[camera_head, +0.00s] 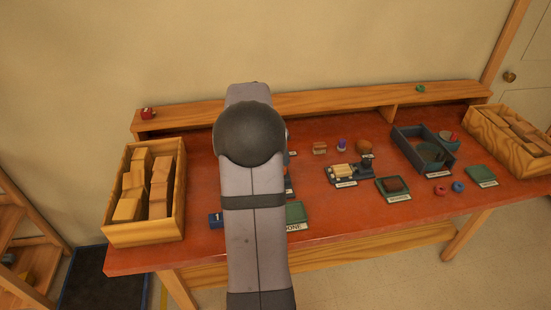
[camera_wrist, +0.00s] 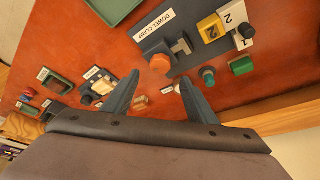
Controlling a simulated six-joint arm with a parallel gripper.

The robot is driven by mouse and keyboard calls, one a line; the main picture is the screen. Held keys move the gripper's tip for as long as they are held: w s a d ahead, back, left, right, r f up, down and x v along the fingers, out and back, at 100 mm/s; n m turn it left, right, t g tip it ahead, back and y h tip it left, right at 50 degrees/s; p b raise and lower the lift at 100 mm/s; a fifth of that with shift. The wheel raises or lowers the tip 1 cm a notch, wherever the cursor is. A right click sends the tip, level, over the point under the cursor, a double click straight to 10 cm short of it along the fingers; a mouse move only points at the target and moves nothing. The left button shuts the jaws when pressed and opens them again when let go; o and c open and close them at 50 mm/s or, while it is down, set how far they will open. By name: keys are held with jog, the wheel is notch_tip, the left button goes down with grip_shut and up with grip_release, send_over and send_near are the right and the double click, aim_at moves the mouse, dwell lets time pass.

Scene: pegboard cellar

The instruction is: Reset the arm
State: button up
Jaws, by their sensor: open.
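My gripper (camera_wrist: 159,76) shows in the wrist view with its two dark fingers apart and nothing between them. It is above the red-brown table (camera_head: 330,230). The dark dowel clamp plate (camera_wrist: 150,44), with an orange-brown piece (camera_wrist: 160,63) on it, lies beyond the fingertips. How high the fingers are above the table is hard to tell. In the head view my arm rises in front of the table and hides its middle, and the gripper itself is hidden behind it.
Wooden crates of blocks stand at the table's left (camera_head: 145,234) and right (camera_head: 507,146) ends. A dark grey tray (camera_head: 405,148), green mats (camera_head: 482,175) and several small pieces lie between. A raised shelf (camera_head: 330,102) runs along the back. Bare table shows at front right.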

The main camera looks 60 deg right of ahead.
dwell(0.4)
jog(key=w+a+f+n+y, duration=0.1)
jog(key=a+n, duration=0.2)
jog(key=a, duration=0.6)
jog(key=w+a+f+n+t+y, duration=0.1)
jog(key=w+a+n, duration=0.15)
jog(key=a, duration=0.65)
jog(key=w+a+f+n+y, duration=0.1)
jog(key=a+n, duration=0.3)
jog(key=a, duration=0.5)
jog(key=s+a+f+n+g+y, duration=0.1)
jog(key=s+a+f+n, duration=0.1)
jog(key=s+a+n, duration=0.5)
jog(key=s+a+f+n+y, duration=0.1)
jog(key=s+a, duration=0.3)
jog(key=a, duration=0.6)
notch_tip(320, 180, down, 9)
jog(key=b, duration=0.9)
jog(key=shift+a+f, duration=0.2)
